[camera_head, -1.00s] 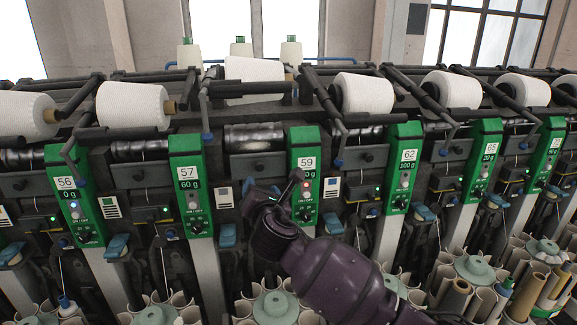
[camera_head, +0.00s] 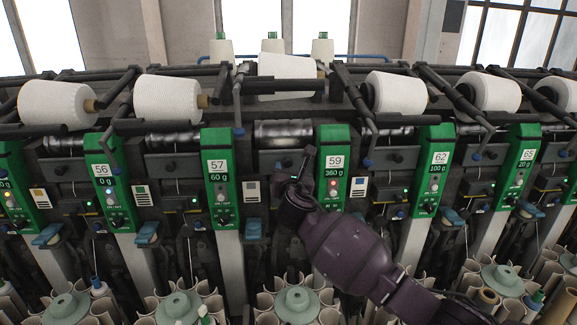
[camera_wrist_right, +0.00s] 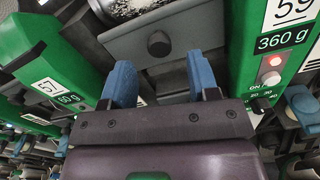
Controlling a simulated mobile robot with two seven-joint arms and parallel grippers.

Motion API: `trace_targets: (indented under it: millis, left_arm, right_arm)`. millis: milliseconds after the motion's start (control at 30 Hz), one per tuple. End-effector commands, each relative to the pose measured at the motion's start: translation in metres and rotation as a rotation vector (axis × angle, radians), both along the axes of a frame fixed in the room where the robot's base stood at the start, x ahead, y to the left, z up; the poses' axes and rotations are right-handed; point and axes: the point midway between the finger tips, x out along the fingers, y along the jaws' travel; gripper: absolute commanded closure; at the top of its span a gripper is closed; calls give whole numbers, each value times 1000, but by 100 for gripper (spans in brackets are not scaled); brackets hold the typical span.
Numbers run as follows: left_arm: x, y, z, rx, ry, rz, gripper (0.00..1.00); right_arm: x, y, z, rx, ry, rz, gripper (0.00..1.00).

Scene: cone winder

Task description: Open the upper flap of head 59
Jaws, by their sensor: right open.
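Head 59 has a green panel (camera_head: 333,170) with a "360 g" display and a lit red button; the panel also shows at the right of the right wrist view (camera_wrist_right: 270,55). Left of it, under the drum, is a grey flap (camera_head: 262,163) with a dark round knob. In the right wrist view the flap (camera_wrist_right: 185,38) is straight ahead, its knob just beyond my fingertips. My right gripper (camera_wrist_right: 161,72) is open, its two blue fingers apart and nothing between them. In the head view my right gripper (camera_head: 297,165) covers part of the flap. My left gripper is not in view.
Head 57's green panel (camera_head: 221,178) stands to the left and head 62's (camera_head: 432,170) to the right. A white cone (camera_head: 287,75) sits above head 59. Below are pale tubes around a grey-green hub (camera_head: 297,302).

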Motion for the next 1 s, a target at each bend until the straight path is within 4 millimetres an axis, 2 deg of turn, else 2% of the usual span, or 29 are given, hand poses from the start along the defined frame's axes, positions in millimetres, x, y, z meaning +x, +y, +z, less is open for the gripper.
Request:
trace_targets:
  millis: [100,300,733,767,1000]
  left_arm:
    - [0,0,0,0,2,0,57]
    - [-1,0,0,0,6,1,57]
    - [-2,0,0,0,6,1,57]
    - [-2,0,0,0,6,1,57]
    - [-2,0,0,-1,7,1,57]
  right_arm:
    - [14,0,1,0,0,-1,45]
    - [29,0,0,0,0,0,45]
    - [34,0,0,1,0,0,45]
    - [34,0,0,1,0,0,47]
    - [34,0,0,0,0,0,84]
